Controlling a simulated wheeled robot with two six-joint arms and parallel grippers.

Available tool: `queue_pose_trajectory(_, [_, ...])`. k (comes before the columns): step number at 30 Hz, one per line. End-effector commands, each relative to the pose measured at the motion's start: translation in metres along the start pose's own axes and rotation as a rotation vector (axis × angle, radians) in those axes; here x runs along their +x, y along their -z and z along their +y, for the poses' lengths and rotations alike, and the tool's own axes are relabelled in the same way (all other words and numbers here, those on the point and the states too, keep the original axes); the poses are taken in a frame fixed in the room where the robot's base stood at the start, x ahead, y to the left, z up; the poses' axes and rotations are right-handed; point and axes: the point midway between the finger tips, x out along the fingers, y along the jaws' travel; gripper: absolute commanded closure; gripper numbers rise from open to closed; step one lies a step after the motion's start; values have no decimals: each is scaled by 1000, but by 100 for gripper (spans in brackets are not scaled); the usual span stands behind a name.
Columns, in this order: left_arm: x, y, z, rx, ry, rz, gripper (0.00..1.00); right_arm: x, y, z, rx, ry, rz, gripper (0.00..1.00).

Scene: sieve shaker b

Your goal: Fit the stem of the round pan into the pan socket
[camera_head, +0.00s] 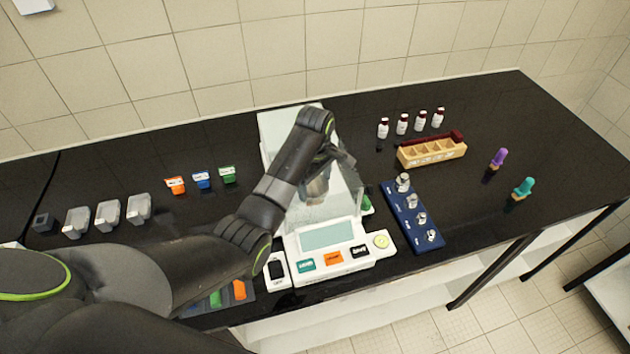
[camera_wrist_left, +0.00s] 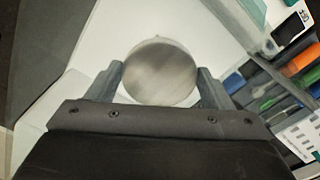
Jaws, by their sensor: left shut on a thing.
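The round pan (camera_wrist_left: 162,72) is a brushed grey metal disc, filling the space between the two fingers of my left gripper (camera_wrist_left: 158,88) in the left wrist view. The gripper is shut on it. In the head view the pan (camera_head: 316,188) shows below my left wrist, inside or over the glass-walled chamber of the white balance (camera_head: 328,262). I cannot tell its exact height above the balance. Its stem and the pan socket are hidden by the pan, gripper and arm. My right gripper is not in view.
The glass walls (camera_head: 350,190) stand close around my left gripper. A blue weight block (camera_head: 412,216) stands right of the balance, with a wooden rack (camera_head: 431,150) behind it. Grey holders (camera_head: 108,215) and small coloured boxes (camera_head: 202,179) stand left.

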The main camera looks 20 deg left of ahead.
Motion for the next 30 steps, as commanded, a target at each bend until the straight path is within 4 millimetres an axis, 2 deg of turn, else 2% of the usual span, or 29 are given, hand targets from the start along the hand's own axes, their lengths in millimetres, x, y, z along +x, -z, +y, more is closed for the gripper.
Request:
queue_pose_trajectory(28, [12, 0, 0, 0, 0, 0, 50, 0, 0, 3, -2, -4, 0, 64])
queue_pose_trajectory(29, [12, 0, 0, 0, 0, 0, 23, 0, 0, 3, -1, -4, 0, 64])
queue_pose_trajectory(30, [12, 0, 0, 0, 0, 0, 18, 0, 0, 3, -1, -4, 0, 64])
